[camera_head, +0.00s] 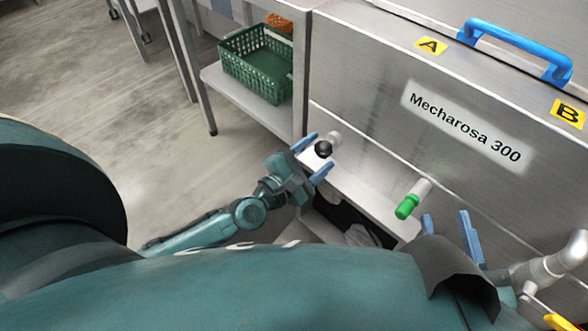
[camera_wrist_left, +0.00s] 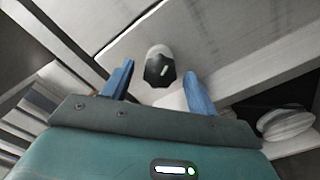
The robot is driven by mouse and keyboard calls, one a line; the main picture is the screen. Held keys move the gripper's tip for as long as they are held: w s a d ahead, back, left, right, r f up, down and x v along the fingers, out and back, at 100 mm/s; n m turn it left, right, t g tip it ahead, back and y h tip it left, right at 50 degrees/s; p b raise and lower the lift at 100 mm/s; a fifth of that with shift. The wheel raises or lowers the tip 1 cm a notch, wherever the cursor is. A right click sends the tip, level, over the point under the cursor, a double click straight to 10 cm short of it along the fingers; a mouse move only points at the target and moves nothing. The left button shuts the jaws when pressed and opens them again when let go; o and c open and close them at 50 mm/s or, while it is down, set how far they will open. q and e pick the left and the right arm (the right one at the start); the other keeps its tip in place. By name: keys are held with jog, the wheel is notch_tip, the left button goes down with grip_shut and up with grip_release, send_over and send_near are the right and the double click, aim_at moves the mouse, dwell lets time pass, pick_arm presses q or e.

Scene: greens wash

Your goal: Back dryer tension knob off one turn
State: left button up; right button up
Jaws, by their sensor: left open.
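A black knob (camera_head: 323,149) on a pale round stem sticks out from the front of the steel machine, in the left part of its face. No label marks it as the dryer tension knob. My left gripper (camera_head: 322,151) is open, with one blue finger on each side of the knob. In the left wrist view the black knob (camera_wrist_left: 159,70) lies between and slightly beyond the fingertips, with gaps on both sides; no contact shows. My right gripper (camera_head: 446,219) is at the lower right, its two blue fingers apart and empty.
A green-tipped handle (camera_head: 407,206) sticks out of the machine (camera_head: 365,75) to the right. The lid has a blue handle (camera_head: 515,48) and yellow A and B labels. A green crate (camera_head: 255,62) stands on a steel shelf at the left. A pale ledge runs below the knob.

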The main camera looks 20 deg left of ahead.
pick_arm(q)
jog(key=v, duration=1.1)
jog(key=shift+s, duration=0.3)
jog(key=shift+r, duration=0.1)
